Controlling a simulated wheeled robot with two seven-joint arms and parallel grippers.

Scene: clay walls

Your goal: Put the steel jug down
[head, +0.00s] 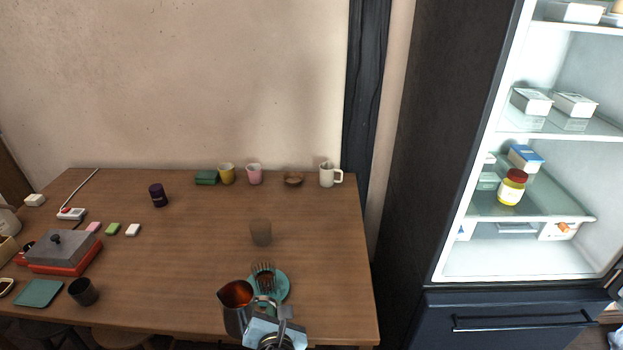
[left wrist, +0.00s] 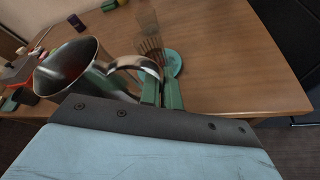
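Whether the jug touches the table is hard to tell. My right gripper is in neither view.
A dark cup (head: 83,291) stands at left. The table's middle is clear. An open fridge (head: 520,262) stands right.

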